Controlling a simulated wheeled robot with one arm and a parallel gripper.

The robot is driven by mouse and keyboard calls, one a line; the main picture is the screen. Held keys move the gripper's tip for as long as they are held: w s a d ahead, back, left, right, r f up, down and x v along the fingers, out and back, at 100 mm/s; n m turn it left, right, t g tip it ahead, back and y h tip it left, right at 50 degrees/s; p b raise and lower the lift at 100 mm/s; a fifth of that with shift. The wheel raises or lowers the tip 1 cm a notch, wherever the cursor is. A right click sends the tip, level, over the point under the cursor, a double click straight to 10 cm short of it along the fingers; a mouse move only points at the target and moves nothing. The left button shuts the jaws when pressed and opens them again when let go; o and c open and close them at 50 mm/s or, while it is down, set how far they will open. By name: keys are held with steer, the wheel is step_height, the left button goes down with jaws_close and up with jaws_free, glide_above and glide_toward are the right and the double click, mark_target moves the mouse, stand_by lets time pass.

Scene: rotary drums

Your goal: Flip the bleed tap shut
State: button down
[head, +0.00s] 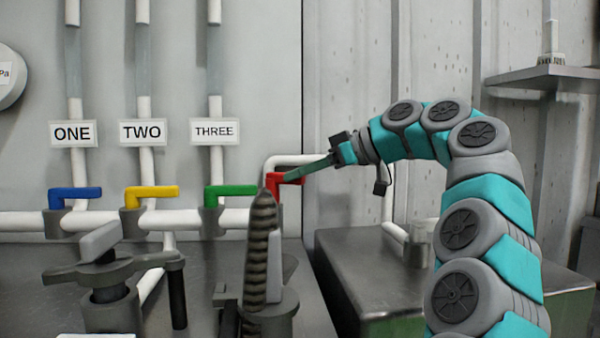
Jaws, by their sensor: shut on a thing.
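The red tap handle (273,183) is at the right end of the white pipe row and carries no visible label. It is the only tap here that I take for the bleed tap. Its lever points right, roughly level. My gripper (290,178) reaches in from the right with its fingers shut on the red lever. The fingers cover part of the lever. The tap's body is partly hidden behind a dark ridged upright part (262,250) in front.
Blue (75,196), yellow (152,194) and green (231,191) taps stand left, under labels ONE, TWO and THREE. A grey clamp-like fitting (110,268) stands front left. A shelf (548,77) juts out upper right.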

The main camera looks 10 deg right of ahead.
steer(key=c, duration=0.7)
jaws_free()
steer(key=shift+v, duration=3.8)
steer(key=shift+s, duration=0.1)
